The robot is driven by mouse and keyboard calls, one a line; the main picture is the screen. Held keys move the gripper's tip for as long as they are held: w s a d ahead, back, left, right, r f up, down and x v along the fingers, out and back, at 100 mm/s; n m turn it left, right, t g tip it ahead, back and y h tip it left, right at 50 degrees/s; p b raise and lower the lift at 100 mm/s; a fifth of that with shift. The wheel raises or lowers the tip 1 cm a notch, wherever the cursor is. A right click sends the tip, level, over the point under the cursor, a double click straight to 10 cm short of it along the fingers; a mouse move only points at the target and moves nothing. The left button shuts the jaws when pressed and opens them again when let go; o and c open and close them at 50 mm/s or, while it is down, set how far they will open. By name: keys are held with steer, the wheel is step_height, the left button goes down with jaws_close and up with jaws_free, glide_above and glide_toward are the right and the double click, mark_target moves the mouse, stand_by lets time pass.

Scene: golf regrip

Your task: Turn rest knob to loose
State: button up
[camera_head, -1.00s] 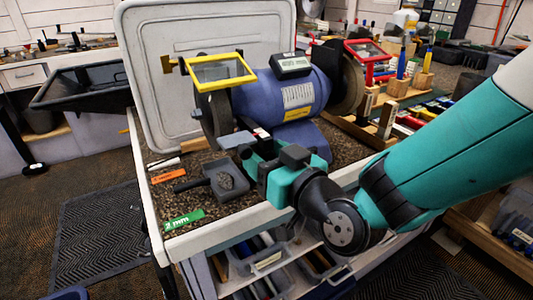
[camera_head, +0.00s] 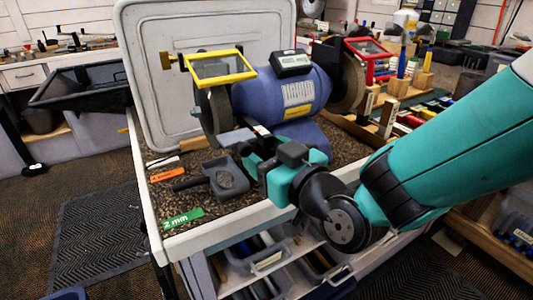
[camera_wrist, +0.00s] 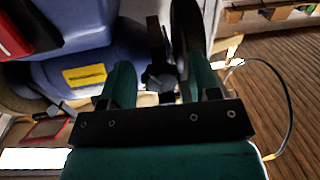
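The blue bench grinder (camera_head: 275,98) stands on the cart, and its blue housing with a yellow label also shows in the wrist view (camera_wrist: 85,77). A grey tool rest (camera_head: 236,138) sits in front of its left wheel (camera_head: 214,112). In the wrist view a small dark knob (camera_wrist: 161,77) lies between my two teal fingers, with a gap visible on both sides. My gripper (camera_wrist: 161,84) is open around it. In the head view my gripper (camera_head: 252,152) is just below and right of the rest and hides the knob. Any marking for loose is not visible.
A dark grey tray with a handle (camera_head: 226,178), an orange strip (camera_head: 167,174) and a green 2 mm tag (camera_head: 183,219) lie on the cart top left of my gripper. A yellow-framed shield (camera_head: 217,68) is above the left wheel. Wooden blocks stand at right.

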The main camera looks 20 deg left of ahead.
steer(key=shift+d, duration=0.1)
steer(key=shift+s+d+f+b, duration=0.15)
steer(key=shift+s+d+b, duration=0.15)
steer(key=shift+b, duration=0.1)
steer(key=b+v, duration=1.6)
steer(key=shift+d, duration=0.15)
steer(key=shift+s, duration=0.15)
